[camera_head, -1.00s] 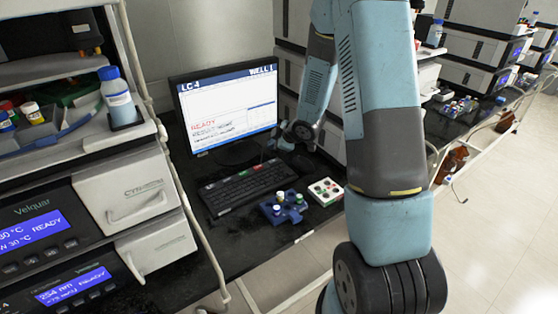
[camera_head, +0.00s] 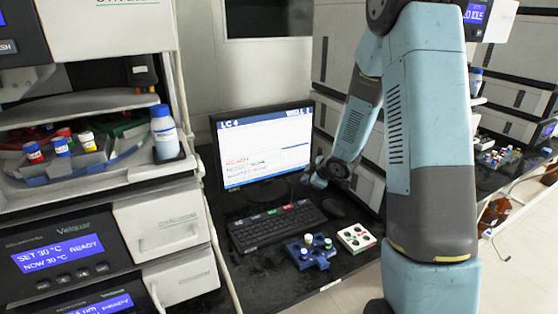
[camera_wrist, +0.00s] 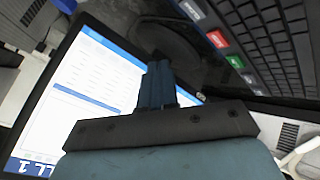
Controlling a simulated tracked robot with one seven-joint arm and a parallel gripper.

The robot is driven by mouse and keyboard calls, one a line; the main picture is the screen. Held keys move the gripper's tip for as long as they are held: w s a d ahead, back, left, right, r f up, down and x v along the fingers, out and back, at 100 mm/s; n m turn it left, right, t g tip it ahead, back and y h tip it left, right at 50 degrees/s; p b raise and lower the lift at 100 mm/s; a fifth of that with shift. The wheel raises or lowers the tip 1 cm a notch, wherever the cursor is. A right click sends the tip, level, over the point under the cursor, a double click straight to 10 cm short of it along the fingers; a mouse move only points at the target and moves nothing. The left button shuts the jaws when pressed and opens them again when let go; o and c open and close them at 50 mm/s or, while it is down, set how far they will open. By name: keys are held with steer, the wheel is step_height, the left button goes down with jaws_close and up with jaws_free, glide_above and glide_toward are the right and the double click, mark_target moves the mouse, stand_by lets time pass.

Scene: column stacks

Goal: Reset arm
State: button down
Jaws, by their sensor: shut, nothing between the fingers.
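My gripper (camera_wrist: 158,82) is shut and empty in the wrist view, with its fingers together in front of the monitor's base. In the head view my arm comes down from the upper right, and its wrist end hangs above the bench near the monitor's right side. The fingertips are too small to make out there. The monitor (camera_head: 262,152) shows a READY screen; its tilted screen (camera_wrist: 85,95) also fills the left of the wrist view. The black keyboard (camera_head: 278,226) lies in front of it, and its keys (camera_wrist: 272,40) show at the wrist view's upper right.
A blue holder (camera_head: 310,254) with capped vials and a white button box (camera_head: 356,238) sit on the black bench. At left, instruments carry a tray with small vials and a blue-capped bottle (camera_head: 165,133). Stacked instruments (camera_head: 341,50) stand behind my arm.

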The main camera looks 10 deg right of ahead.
steer(key=s+d+r+m+h, duration=0.35)
steer(key=s+r, duration=0.25)
steer(key=r, duration=0.4)
steer(key=s+d+r+m+h, duration=0.2)
steer(key=s+r+m, duration=0.35)
steer(key=r, duration=0.45)
steer(key=s+a+r+m, duration=0.1)
steer(key=s+r, duration=0.1)
steer(key=s, duration=0.6)
steer(key=s+a+r+m+g+y, duration=0.1)
steer(key=s+r+m, duration=0.1)
steer(key=s, duration=0.6)
steer(key=s+a+r+m+g, duration=0.1)
steer(key=s+r+m, duration=0.1)
steer(key=s, duration=0.6)
steer(key=shift+s+a+r, duration=0.25)
steer(key=shift+a+r, duration=0.15)
steer(key=shift+r, duration=0.5)
steer(key=shift+y, duration=0.25)
